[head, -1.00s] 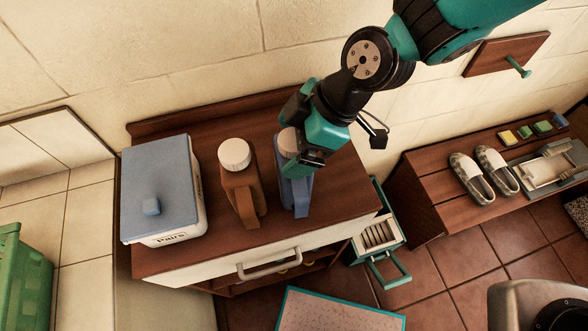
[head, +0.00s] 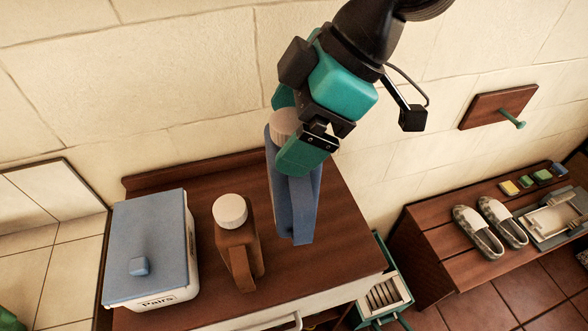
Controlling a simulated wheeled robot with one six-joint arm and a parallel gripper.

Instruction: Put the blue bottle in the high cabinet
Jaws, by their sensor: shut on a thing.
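The blue bottle (head: 292,205) has a pale cap and hangs upright above the wooden cabinet top in the head view. My gripper (head: 297,140) is shut on it near its cap, and the green fingers hide part of its upper body. The bottle's lower end looks clear of the surface. I cannot make out a high cabinet in this view.
A brown bottle (head: 236,245) with a white cap stands left of the blue one. A white box with a blue lid (head: 148,240) stands further left. A low bench (head: 435,235) with shoes is at right. A peg board (head: 498,106) is on the wall.

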